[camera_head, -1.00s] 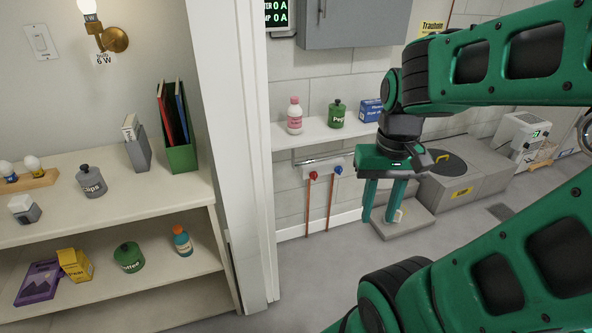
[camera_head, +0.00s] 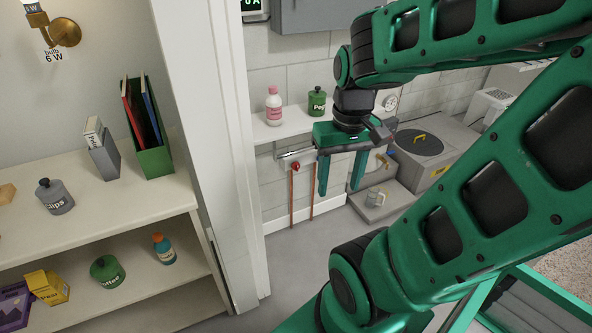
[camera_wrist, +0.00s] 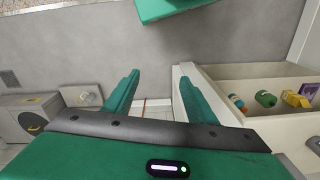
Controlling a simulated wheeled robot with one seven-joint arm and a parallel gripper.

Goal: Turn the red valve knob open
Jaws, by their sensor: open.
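The red valve knob (camera_head: 296,166) is small and sits on a pipe fitting low on the tiled wall, under the wall shelf, with a copper pipe (camera_head: 292,200) running down from it. My gripper (camera_head: 340,189) hangs in front of that wall with its two teal fingers pointing down, spread wide and empty. In the head view the red knob shows just left of the left finger, apart from it in the picture. The blue knob seen earlier is hidden behind my gripper. In the wrist view my fingers (camera_wrist: 155,88) are apart, and no knob shows.
The wall shelf (camera_head: 268,129) holds a pink-and-white bottle (camera_head: 274,105) and a green jar (camera_head: 317,101). A white door post (camera_head: 205,120) and a shelf unit stand at left. Grey floor lies below.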

